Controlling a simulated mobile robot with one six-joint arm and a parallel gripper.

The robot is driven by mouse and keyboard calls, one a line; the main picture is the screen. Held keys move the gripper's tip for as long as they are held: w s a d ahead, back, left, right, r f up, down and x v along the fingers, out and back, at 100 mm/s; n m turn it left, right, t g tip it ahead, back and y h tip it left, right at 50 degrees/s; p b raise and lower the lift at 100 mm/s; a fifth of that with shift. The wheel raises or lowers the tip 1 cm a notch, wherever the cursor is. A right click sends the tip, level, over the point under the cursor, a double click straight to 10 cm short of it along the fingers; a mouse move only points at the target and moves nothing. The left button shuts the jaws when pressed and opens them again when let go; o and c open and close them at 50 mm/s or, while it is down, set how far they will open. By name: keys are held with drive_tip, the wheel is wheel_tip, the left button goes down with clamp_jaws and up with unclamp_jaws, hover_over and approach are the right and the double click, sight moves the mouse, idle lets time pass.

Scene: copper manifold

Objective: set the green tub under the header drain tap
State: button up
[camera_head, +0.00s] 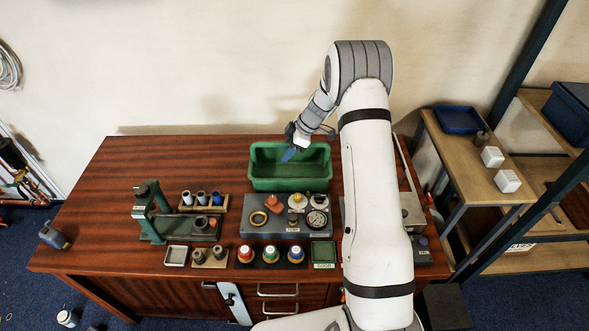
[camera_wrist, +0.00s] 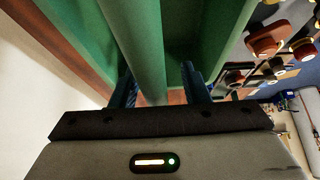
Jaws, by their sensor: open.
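The green tub (camera_head: 290,184) stands upright and open at the back middle of the wooden bench. My gripper (camera_head: 289,155) is at the tub's far side, over its back wall in the head view. In the wrist view my gripper (camera_wrist: 160,88) is open, with its two blue fingers apart and a rounded green edge of the tub (camera_wrist: 143,40) running between them. I cannot tell whether the fingers touch the tub. I cannot make out the header drain tap in either view; my arm hides part of the bench's right side.
A grey block with round fittings (camera_head: 262,226) stands in front of the tub. A green press (camera_head: 150,213) and a small rack of bottles (camera_head: 186,208) stand to its left. The bench's left and back-left surface (camera_head: 115,185) is mostly clear. Shelving (camera_head: 470,180) stands at right.

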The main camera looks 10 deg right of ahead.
drive_tip(key=shift+c, duration=0.4)
clamp_jaws()
idle(0.4)
